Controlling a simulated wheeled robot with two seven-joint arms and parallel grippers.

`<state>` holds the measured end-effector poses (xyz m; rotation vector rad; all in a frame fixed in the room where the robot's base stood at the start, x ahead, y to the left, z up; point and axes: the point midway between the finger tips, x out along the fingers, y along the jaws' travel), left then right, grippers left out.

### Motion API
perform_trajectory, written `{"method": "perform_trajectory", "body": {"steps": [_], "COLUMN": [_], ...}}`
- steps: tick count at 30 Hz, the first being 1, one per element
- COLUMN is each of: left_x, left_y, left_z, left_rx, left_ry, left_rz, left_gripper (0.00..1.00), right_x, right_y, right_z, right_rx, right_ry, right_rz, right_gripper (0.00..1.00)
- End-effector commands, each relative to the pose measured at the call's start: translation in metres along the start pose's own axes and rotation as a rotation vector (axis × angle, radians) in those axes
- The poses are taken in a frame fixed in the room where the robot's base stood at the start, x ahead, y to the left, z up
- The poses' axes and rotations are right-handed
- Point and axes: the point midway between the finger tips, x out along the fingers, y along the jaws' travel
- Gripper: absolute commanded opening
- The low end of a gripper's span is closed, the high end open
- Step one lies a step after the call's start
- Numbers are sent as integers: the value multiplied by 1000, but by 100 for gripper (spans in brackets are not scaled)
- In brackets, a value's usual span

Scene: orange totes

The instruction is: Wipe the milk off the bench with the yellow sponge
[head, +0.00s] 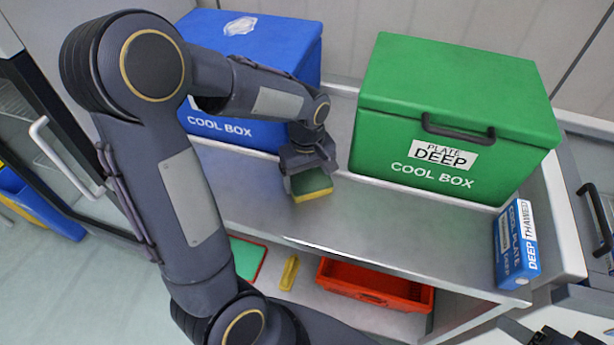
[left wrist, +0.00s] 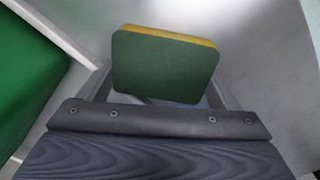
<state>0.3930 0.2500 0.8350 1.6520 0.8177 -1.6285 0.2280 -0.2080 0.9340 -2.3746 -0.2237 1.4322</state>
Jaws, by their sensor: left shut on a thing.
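The yellow sponge (head: 312,186) has a green scouring face on top. My left gripper (head: 309,172) is shut on it, low over the steel bench (head: 250,200) between the two cool boxes. In the left wrist view, the sponge's green face (left wrist: 165,66) fills the space between the fingers, with its yellow side along the far edge. I cannot tell whether the sponge touches the bench. No milk can be made out clearly on the grey surface; any under the sponge or arm is hidden.
A blue cool box (head: 235,132) stands at the bench's back left, and a green cool box (head: 440,172) at the back right. A small blue carton (head: 516,245) stands near the right end. A red tray (head: 375,288) and a yellow item (head: 289,273) lie on the lower shelf.

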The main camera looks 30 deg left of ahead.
Motion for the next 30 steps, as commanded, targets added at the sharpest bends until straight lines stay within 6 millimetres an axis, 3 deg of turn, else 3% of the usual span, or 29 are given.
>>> {"method": "perform_trajectory", "body": {"steps": [1, 8, 16, 18, 24, 30], "left_x": [-4, -8, -37, -44, -63, -66], "left_y": [9, 8, 10, 10, 11, 10], "left_z": [-12, -12, -12, -12, -10, -8], "left_rx": [-14, -18, -18, -17, -12, -11], "left_ry": [31, 33, 35, 35, 30, 26], "left_rz": [37, 37, 43, 44, 41, 35], "left_gripper": [48, 48, 49, 54, 51, 50], "right_x": [1, -2, -21, -26, -40, -42], "right_y": [0, -1, -10, -12, -18, -19], "right_z": [0, -1, -11, -13, -20, -21], "right_rx": [0, 0, 0, 0, 0, 0], "right_ry": [0, 0, 0, 0, 0, 0], "right_rz": [0, 0, 0, 0, 0, 0], "right_gripper": [57, 57, 57, 57, 57, 57]}}
